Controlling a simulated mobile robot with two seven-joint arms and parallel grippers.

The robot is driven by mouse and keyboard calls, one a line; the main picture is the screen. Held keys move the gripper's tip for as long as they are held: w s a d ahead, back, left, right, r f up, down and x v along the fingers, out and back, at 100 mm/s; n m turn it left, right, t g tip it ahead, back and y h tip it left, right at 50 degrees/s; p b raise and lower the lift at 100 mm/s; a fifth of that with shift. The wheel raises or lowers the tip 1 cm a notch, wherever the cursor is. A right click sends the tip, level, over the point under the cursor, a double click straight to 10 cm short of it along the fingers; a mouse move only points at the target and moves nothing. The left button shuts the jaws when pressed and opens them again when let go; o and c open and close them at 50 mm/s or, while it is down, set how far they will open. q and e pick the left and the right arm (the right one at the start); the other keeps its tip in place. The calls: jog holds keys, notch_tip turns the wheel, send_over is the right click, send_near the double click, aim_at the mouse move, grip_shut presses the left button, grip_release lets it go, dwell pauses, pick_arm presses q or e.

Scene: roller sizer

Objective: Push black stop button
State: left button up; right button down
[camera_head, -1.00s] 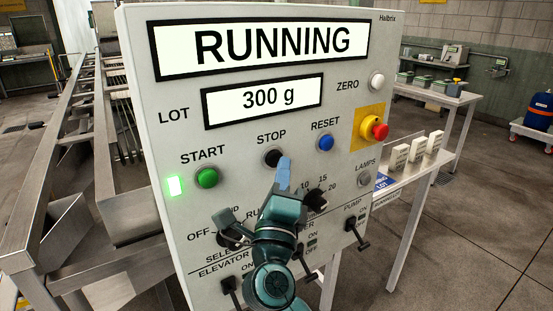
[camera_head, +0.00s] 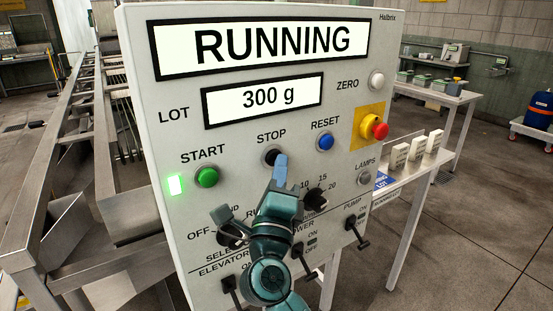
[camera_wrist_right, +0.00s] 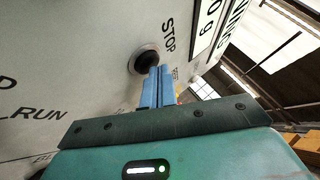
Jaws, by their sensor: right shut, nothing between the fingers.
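The black stop button (camera_head: 271,156) sits under the STOP label on the grey control panel (camera_head: 135,65). It also shows in the right wrist view (camera_wrist_right: 141,58), dark in a metal ring. My right gripper (camera_head: 281,158) is shut and empty. Its blue fingertips (camera_wrist_right: 158,72) are at the lower right edge of the button in the head view and overlap the ring's edge in the wrist view. I cannot tell whether they touch it. The display (camera_head: 262,46) reads RUNNING. My left gripper is not in view.
The green start button (camera_head: 207,178) is left of the stop button, the blue reset button (camera_head: 326,142) right of it. A red emergency knob (camera_head: 379,131) on a yellow plate sticks out farther right. Selector switches and a dial (camera_head: 315,200) sit below, near my wrist.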

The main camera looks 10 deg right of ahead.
jog(key=shift+w+a, duration=0.1)
jog(key=shift+w, duration=0.1)
jog(key=shift+s, duration=0.1)
dwell(0.4)
jog(key=shift+s+d+p, duration=0.3)
jog(key=shift+s+p, duration=0.15)
jog(key=shift+s, duration=0.3)
jog(key=s, duration=0.1)
jog(key=s+d+p, duration=0.1)
jog(key=s, duration=0.3)
jog(key=shift+d, duration=0.25)
jog(key=shift+w+f, duration=0.1)
